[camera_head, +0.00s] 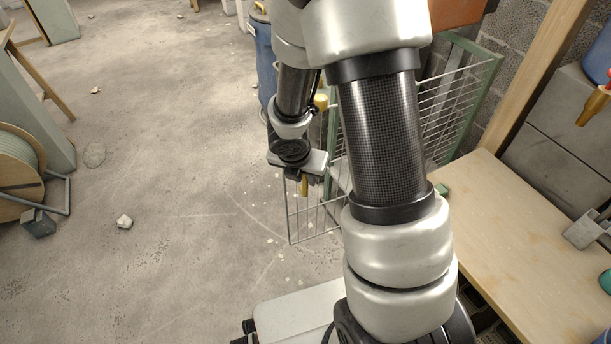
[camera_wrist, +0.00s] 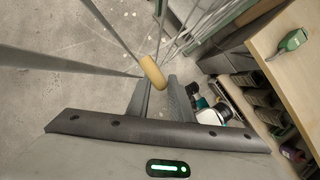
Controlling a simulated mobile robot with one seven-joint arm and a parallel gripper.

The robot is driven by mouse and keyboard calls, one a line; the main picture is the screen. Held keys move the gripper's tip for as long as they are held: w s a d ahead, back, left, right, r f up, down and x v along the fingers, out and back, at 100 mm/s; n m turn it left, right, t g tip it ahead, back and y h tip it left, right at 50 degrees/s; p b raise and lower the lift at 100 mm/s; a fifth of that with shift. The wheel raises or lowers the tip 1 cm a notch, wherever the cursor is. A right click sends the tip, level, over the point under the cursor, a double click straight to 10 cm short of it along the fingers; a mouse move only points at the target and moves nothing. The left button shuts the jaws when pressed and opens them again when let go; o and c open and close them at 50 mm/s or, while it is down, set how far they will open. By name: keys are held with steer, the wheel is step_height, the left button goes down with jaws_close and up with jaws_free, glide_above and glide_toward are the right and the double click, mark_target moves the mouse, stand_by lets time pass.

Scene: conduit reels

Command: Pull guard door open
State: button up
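The guard door (camera_head: 315,212) is a wire-mesh panel that stands out over the floor, partly behind my arm in the head view. Its thin bars also show in the wrist view (camera_wrist: 120,27). A yellow handle (camera_head: 304,186) is on the door, and it shows in the wrist view (camera_wrist: 152,70) as a short cylinder. My gripper (camera_head: 303,172) is at the handle. In the wrist view its two grey fingers (camera_wrist: 160,92) stand close on either side of the handle's near end and appear closed on it. The exact contact is hard to see.
A green-framed mesh panel (camera_head: 455,98) stands behind my arm. A wooden worktop (camera_head: 530,240) lies at the right, with boxes (camera_wrist: 262,98) under it. A blue barrel (camera_head: 263,55) stands behind my gripper. A cable reel (camera_head: 18,175) stands at far left. The floor between is mostly clear.

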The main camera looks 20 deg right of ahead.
steer(key=p+v, duration=0.9)
steer(key=v, duration=0.7)
steer(key=shift+r, duration=0.3)
steer(key=shift+a, duration=0.1)
steer(key=s+d+r+m, duration=0.2)
steer(key=r+m, duration=0.5)
steer(key=s+d+r+m, duration=0.2)
steer(key=r+m, duration=0.5)
steer(key=m, duration=0.1)
steer(key=s+a+r+m+t+y, duration=0.2)
steer(key=s+a+r+m, duration=0.2)
steer(key=s+r+m, duration=0.7)
step_height(320, 180, up, 10)
steer(key=w+m+p, duration=0.1)
steer(key=m+p, duration=0.1)
steer(key=p, duration=1.1)
steer(key=shift+w+r+m+y, duration=0.25)
steer(key=shift+w+m+y, duration=0.05)
